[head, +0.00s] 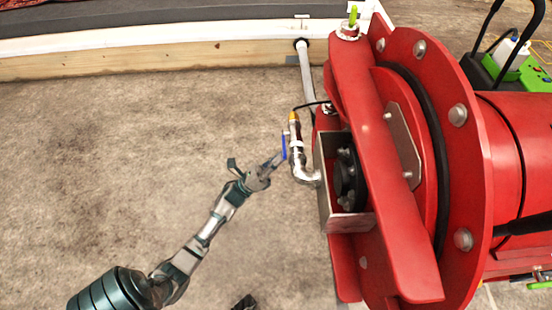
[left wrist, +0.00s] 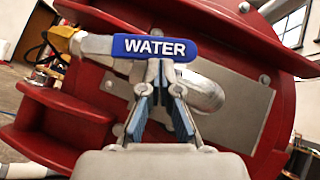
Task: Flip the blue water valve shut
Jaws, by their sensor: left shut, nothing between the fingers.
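The blue water valve handle (head: 284,146) is on the silver pipe at the left side of the red drum machine. In the left wrist view the handle (left wrist: 155,47) is lettered WATER and lies roughly level, in line with the pipe run behind it. My left gripper (head: 274,162) is just left of the handle in the head view. In the left wrist view its fingertips (left wrist: 160,72) are together with nothing between them, just below the handle's lower edge. I cannot tell if they touch it. My right gripper is not seen.
The silver elbow (head: 305,175) joins the pipe to a metal bracket (head: 326,205) on the red machine (head: 375,170). A yellow fitting (head: 293,118) is above the valve. A wood and white curb (head: 150,60) runs along the back. Concrete floor at left is clear.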

